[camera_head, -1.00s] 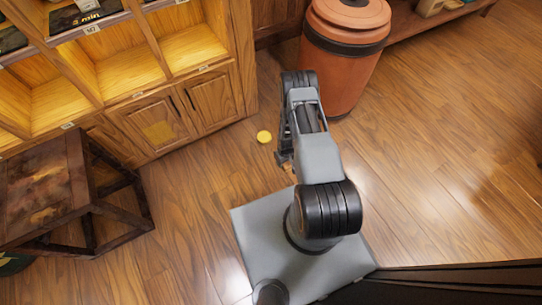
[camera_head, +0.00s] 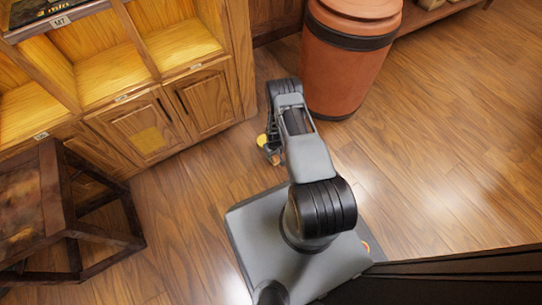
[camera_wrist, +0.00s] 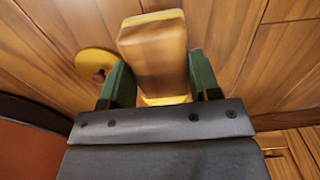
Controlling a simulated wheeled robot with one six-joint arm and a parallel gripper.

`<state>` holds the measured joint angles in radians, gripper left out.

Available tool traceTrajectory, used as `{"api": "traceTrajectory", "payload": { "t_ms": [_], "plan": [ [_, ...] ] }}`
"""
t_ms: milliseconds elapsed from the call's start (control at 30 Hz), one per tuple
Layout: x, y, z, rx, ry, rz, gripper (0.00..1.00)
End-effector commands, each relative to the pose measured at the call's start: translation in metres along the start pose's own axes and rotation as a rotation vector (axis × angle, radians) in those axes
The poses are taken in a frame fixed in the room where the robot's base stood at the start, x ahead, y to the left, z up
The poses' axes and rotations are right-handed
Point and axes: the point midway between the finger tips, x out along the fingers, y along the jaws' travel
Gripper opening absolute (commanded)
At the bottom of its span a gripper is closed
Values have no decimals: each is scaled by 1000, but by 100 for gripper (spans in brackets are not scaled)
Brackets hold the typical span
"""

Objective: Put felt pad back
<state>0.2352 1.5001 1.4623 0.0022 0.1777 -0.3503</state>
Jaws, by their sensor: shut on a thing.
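My gripper (camera_wrist: 161,82) is shut on a wooden block (camera_wrist: 154,48) with yellow edging at its top and bottom. Its dark green fingers stand on either side of the block. In the head view, my gripper (camera_head: 272,155) is low over the floor, partly hidden by the arm. A flat yellow disc (camera_wrist: 95,61) lies on the floor just beyond the left finger, with a brown spot near its middle. The disc also shows in the head view (camera_head: 262,140), beside the gripper. I cannot tell which yellow piece is the felt pad.
A dark wooden stool (camera_head: 60,235) is at lower left. A large terracotta jar (camera_head: 345,75) stands behind my arm. Floor at right is clear.

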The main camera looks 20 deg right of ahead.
Motion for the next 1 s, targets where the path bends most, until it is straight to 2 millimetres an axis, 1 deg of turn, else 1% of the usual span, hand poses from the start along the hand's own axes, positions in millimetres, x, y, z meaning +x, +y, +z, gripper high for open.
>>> {"api": "traceTrajectory", "payload": {
  "t_ms": [167, 400, 433, 467, 500, 733, 767, 1000],
  "plan": [
    [8, -3, -3, -5, 1, 0, 38],
    [40, -1, -4, -2, 0, 0, 38],
    [42, -2, -4, -3, 0, 0, 38],
    [43, -2, -5, -4, 1, 0, 38],
    [43, -2, -5, -4, 1, 0, 35],
    [41, -2, -4, -4, 0, 0, 35],
    [41, -2, -4, -4, 0, 0, 58],
    [41, -1, -4, -1, 0, 0, 81]
  ]
}}
